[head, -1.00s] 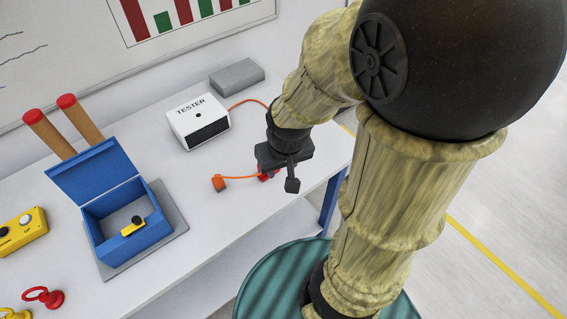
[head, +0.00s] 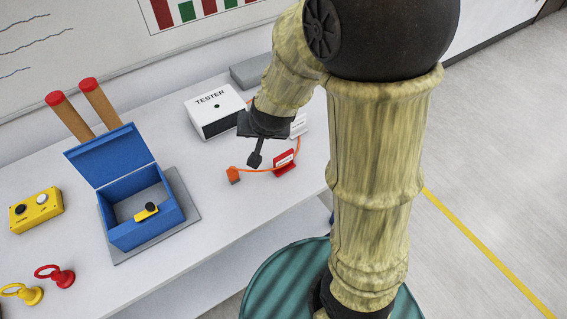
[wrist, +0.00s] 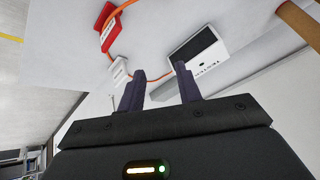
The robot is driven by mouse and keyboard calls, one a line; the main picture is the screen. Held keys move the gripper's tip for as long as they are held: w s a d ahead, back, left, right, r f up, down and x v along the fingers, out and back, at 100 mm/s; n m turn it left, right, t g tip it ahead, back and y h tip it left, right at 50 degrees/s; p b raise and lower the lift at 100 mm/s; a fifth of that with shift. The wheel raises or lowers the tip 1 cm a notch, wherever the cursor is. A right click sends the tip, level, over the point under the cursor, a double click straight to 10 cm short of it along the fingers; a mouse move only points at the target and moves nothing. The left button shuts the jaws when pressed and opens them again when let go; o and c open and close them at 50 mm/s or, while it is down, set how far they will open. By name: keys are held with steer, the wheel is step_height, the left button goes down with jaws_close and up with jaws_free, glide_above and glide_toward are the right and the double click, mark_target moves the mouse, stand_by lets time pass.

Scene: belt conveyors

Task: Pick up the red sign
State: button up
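The red sign (head: 285,163) with a pale strip stands on the white table, right of my gripper (head: 255,158) in the head view. An orange cable passes by it. In the wrist view the red sign (wrist: 106,27) shows at the upper left, beyond the fingers and apart from them. My gripper (wrist: 161,86) has its two fingers spread, with nothing between them. It hangs above the table in front of the tester.
The white tester (head: 214,109) stands behind my gripper, with a grey block (head: 250,70) beyond. A small white sign (head: 299,126) is near the red one. The cable ends in an orange plug (head: 233,174). A blue open box (head: 128,236) stands left.

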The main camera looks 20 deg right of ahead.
steer(key=w+a+f+m+t+h, duration=0.2)
steer(key=w+a+m, duration=0.15)
steer(key=w, duration=0.35)
steer(key=m+g+h+b, duration=0.2)
steer(key=m+g+h, duration=0.2)
steer(key=m+h, duration=0.55)
glide_toward(275, 159)
steer(key=a+n+h, duration=0.1)
steer(key=a, duration=0.1)
steer(key=s+a+n+h, duration=0.1)
steer(key=a, duration=0.1)
steer(key=shift+s, duration=0.25)
steer(key=p+x, duration=0.1)
steer(key=x, duration=1)
steer(key=shift+w+d+f+p, duration=0.1)
steer(key=shift+w+d+p, duration=0.15)
steer(key=shift+w+p, duration=0.05)
steer(key=shift+w+d+f, duration=0.1)
steer(key=shift+d, duration=0.1)
